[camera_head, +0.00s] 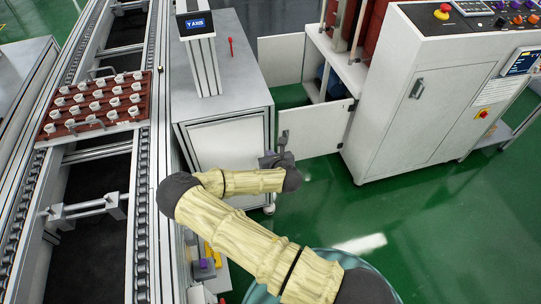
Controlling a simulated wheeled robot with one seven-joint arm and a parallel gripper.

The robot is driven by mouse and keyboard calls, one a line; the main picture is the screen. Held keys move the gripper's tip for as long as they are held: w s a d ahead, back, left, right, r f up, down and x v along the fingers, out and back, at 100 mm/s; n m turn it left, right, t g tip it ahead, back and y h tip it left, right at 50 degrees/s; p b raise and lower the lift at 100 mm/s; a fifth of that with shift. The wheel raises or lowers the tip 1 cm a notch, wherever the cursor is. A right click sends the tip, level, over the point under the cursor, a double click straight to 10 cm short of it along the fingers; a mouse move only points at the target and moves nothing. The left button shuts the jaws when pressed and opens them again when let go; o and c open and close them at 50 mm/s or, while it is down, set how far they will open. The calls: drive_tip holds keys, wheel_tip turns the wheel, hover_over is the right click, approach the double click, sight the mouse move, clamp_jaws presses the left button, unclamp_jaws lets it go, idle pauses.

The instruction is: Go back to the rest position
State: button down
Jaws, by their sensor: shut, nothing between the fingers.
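My gripper (281,150) is at the end of my folded arm, in the middle of the view. It is small here and partly hidden by my own wrist. It is shut and empty, in front of the white cabinet and above the green floor. My arm, in a pale cream cover with dark joints, reaches from the bottom right to the left and bends back to the right.
A conveyor (142,215) runs along the left, bearing a red-brown tray (47,137) of several small white cups. A grey-topped cabinet (250,92) stands behind my gripper. A control cabinet (400,125) and open white doors (322,128) are right. Green floor (420,230) is clear at right.

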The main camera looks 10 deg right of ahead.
drive_tip(key=shift+r, duration=0.1)
idle(0.5)
drive_tip(key=s+d+r+m+g+h+p, duration=0.1)
drive_tip(key=s+d+r+m+g+h, duration=0.25)
drive_tip(key=m, duration=0.75)
drive_tip(key=s+d+r+m+g+h+p, duration=0.15)
drive_tip(key=s+d+r+m, duration=0.25)
drive_tip(key=d+m, duration=0.45)
drive_tip(key=s+a+r+m+g+y+p, duration=0.1)
drive_tip(key=s+a+r+m+g+p, duration=0.1)
drive_tip(key=s+r+m, duration=0.6)
drive_tip(key=s+a+r+m+g+y+p, duration=0.1)
drive_tip(key=s+a+r+m+g+y, duration=0.1)
drive_tip(key=s+r+m, duration=0.7)
wheel_tip(320, 180, up, 4)
drive_tip(key=shift+f+m+p, duration=0.1)
drive_tip(key=shift+m+p, duration=0.3)
drive_tip(key=shift+m, duration=0.35)
